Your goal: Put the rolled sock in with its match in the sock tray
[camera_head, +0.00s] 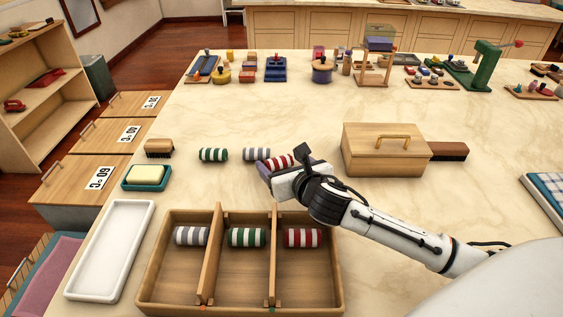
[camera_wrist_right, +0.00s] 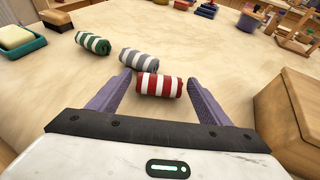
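Three rolled striped socks lie on the counter behind the tray: green-white (camera_head: 213,154), grey-white (camera_head: 256,154) and red-white (camera_head: 278,161). The sock tray (camera_head: 205,312) has three compartments. A grey-white sock (camera_head: 191,236) lies in the left one, a green-white sock (camera_head: 247,237) in the middle, a red-white sock (camera_head: 303,237) in the right. My right gripper (camera_wrist_right: 158,84) is open, its purple fingers on either side of the loose red-white sock, which also shows in the wrist view (camera_wrist_right: 160,86). I cannot tell whether they touch it. My left gripper is not in view.
A wooden lidded box (camera_head: 383,152) stands right of my right gripper, with a brush (camera_head: 449,151) beside it. A soap dish (camera_head: 145,183), a brush (camera_head: 159,148) and an empty white tray (camera_head: 110,250) are at the left. Several toys line the back. The counter's middle is clear.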

